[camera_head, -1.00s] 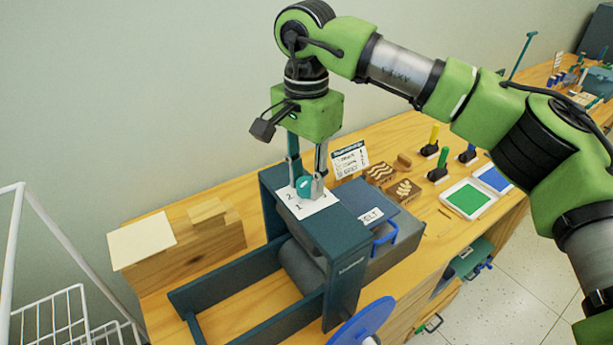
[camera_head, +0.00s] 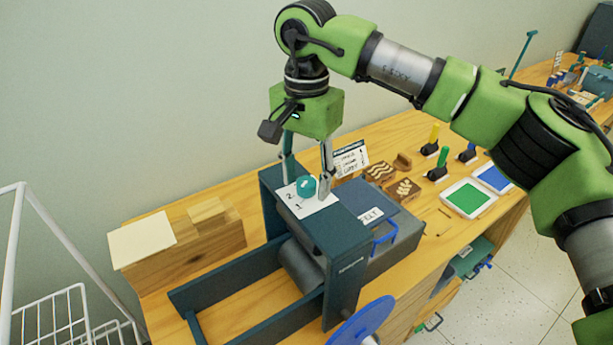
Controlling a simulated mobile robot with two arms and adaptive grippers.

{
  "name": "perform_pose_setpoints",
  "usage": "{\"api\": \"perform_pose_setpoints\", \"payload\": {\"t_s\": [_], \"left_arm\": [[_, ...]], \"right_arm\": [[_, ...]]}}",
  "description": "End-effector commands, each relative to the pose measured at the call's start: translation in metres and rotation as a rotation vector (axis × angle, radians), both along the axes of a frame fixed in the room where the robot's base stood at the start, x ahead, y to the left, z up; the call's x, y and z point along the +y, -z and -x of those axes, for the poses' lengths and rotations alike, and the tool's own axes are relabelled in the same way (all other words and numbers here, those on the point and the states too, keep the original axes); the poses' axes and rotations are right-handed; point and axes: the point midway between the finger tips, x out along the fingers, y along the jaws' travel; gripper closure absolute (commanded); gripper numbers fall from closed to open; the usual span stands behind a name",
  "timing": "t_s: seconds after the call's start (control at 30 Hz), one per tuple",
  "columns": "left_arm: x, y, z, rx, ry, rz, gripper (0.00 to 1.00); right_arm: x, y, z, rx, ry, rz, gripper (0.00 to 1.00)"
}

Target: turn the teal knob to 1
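The round teal knob (camera_head: 306,184) sits on a white dial plate (camera_head: 318,205) on top of the dark teal press frame (camera_head: 342,237). The numbers 2 and 1 show on the plate at the knob's near left side. I cannot tell which number the knob points to. My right gripper (camera_head: 306,186) comes down from above with its fingers apart, one on each side of the knob. A gap shows between the knob and the right-hand finger; the left-hand fingertip is partly hard to make out. My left gripper is not in view.
A grey roller (camera_head: 299,266) lies under the press frame. A blue wheel (camera_head: 362,322) is at its near side. A grey block with a blue handle (camera_head: 386,236) stands right of it. Wooden stamps (camera_head: 403,190) and paint trays (camera_head: 468,198) lie further right. A wooden block (camera_head: 190,248) stands left.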

Motion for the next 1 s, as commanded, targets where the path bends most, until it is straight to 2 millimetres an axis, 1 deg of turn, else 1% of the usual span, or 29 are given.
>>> {"api": "perform_pose_setpoints", "payload": {"t_s": [0.23, 0.37, 0.47, 0.7, 0.8, 0.9, 1.0], "left_arm": [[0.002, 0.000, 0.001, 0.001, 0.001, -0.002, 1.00], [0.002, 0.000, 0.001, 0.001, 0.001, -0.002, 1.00], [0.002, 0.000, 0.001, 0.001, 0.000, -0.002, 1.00], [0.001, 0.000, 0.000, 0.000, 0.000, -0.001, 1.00], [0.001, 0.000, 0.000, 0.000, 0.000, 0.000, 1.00], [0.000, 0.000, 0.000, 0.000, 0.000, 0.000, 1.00], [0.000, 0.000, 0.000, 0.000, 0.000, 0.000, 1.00]], "right_arm": [[0.000, 0.001, 0.000, 0.003, 0.001, 0.002, 0.57], [0.000, -0.006, 0.000, 0.001, 0.000, 0.000, 0.57], [0.000, -0.021, 0.000, 0.001, 0.000, 0.001, 0.57], [0.001, -0.073, 0.000, -0.001, 0.001, 0.000, 0.57], [0.001, -0.091, 0.000, 0.000, 0.002, 0.000, 0.57], [0.000, -0.106, 0.000, 0.001, 0.001, 0.001, 0.57], [0.000, -0.115, 0.000, 0.001, 0.001, 0.001, 0.57]]}}
